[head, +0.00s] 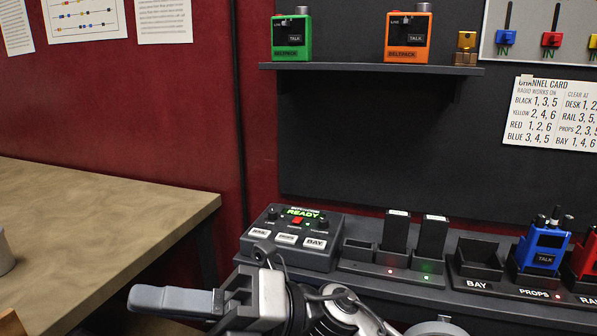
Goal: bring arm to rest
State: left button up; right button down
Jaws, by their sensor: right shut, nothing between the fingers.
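My right gripper (150,299) is at the bottom of the head view, with its fingers pointing left. It is shut and empty. It is in front of and below the cue box (290,258), apart from it as far as I can tell. The cue box has a lit green READY display, a small red button and white keys marked RAIL, PROPS and BAY. My right arm comes in from the bottom and covers part of the bench's front edge. My left gripper is not in view.
A charger (390,266) holding two black batteries and a blue radio (541,245) in its dock stand right of the box. A shelf (370,68) above carries green and orange beltpacks. A wooden table (90,230) is at left. A gap separates table and bench.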

jog(key=w+d+f+m+t+h, duration=0.45)
jog(key=d+f+m+t, duration=0.2)
jog(key=m+t, duration=0.8)
jog(key=w+d+f+m+t+h, duration=0.55)
jog(key=m+t, duration=0.55)
jog(key=m, duration=0.6)
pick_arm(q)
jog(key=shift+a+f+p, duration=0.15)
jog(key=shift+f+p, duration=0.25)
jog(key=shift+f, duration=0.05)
pick_arm(e)
jog(key=s+d+f+m+g+h, duration=0.2)
jog(key=s+d+f+m, duration=0.2)
jog(key=f, duration=0.3)
jog(key=s+d+f+m+g+h, duration=0.3)
jog(key=s+d+f+m, duration=0.1)
jog(key=f, duration=0.4)
jog(key=s+d+f+m+g+h, duration=0.3)
jog(key=s+d+f+m, duration=0.1)
jog(key=s+d+f, duration=0.1)
notch_tip(320, 180, down, 3)
jog(key=shift+d+r, duration=0.15)
jog(key=shift+d, duration=0.6)
